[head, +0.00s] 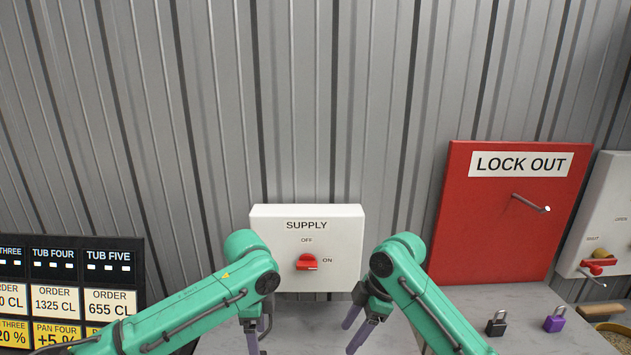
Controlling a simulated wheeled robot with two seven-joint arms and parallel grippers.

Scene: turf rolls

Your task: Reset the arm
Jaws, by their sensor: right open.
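My right arm comes in from the lower right, and its right gripper (355,331) hangs down with its purple fingers apart and nothing between them. It is in front of the grey surface, below and right of the supply box. My left arm comes in from the lower left. Its left gripper (257,336) hangs down below the supply box's left side, partly hidden by its own arm and cut by the frame edge, so its opening is unclear. No object shows in either gripper.
A white supply box (279,233) with a red knob (306,263) is on the corrugated wall. A red lock out board (470,230) stands right. A black padlock (496,326) and purple padlock (554,322) rest on the grey counter. An order board (139,262) is left.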

